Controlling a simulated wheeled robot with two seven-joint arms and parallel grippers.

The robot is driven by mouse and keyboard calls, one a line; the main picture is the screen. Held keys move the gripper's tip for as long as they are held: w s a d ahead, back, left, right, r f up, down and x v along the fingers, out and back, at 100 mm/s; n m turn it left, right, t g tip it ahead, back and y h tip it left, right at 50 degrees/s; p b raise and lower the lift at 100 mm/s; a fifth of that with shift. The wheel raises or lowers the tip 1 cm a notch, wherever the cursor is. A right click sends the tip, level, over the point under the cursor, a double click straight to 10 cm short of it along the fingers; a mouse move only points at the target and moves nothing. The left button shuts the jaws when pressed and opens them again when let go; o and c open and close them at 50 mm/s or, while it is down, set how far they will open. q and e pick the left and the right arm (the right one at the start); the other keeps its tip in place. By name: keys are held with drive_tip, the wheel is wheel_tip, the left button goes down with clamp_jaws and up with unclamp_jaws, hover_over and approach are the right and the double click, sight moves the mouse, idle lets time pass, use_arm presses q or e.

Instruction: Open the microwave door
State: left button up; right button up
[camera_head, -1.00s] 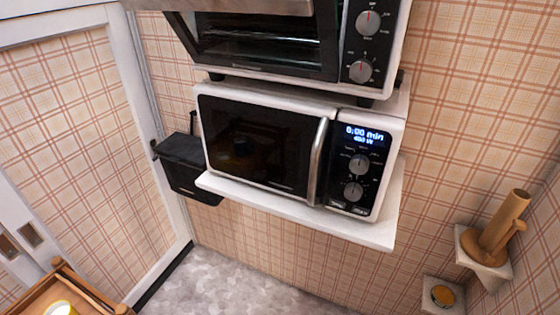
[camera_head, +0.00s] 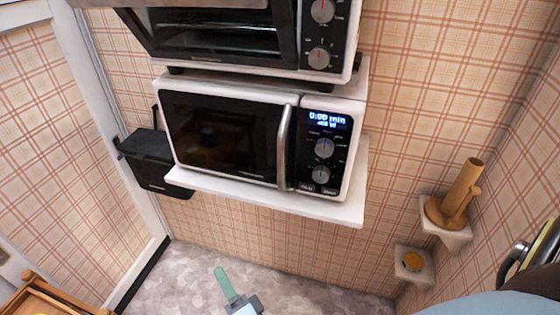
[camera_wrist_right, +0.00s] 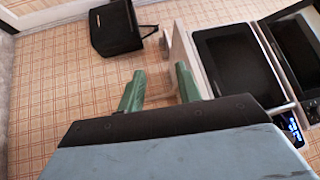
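The microwave (camera_head: 262,140) stands on a white shelf, with its dark door (camera_head: 225,135) shut. An upright silver handle (camera_head: 282,148) is at the door's right edge, beside the lit control panel (camera_head: 325,150). The microwave's dark door also shows at the right of the right wrist view (camera_wrist_right: 235,62). My right gripper (camera_head: 229,286) is below the shelf at the bottom of the head view, apart from the microwave. In the right wrist view its green fingers (camera_wrist_right: 158,78) are spread with nothing between them. My left gripper is not in view.
A toaster oven (camera_head: 230,38) sits directly above the microwave. A black box (camera_head: 153,158) hangs left of the white shelf (camera_head: 270,198). The space before the microwave is clear.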

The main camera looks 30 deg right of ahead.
drive_tip(key=s+d+r+m+t+h, duration=0.1)
drive_tip(key=d+r+m+h, duration=0.2)
drive_tip(key=r+m+h, duration=1)
drive_tip(key=m+g+h+p, duration=0.1)
drive_tip(key=m+g+h, duration=0.5)
drive_tip(key=m, duration=1)
approach(281, 157)
drive_tip(key=shift+g+y, duration=0.3)
drive_tip(key=shift+y, duration=0.3)
drive_tip(key=p+x, duration=0.2)
drive_tip(key=x, duration=0.3)
drive_tip(key=r+p+x, duration=0.1)
drive_tip(key=p+x, duration=0.1)
drive_tip(key=x, duration=0.4)
drive_tip(key=shift+s+a+r, duration=0.1)
drive_tip(key=shift+s+a, duration=0.05)
clamp_jaws()
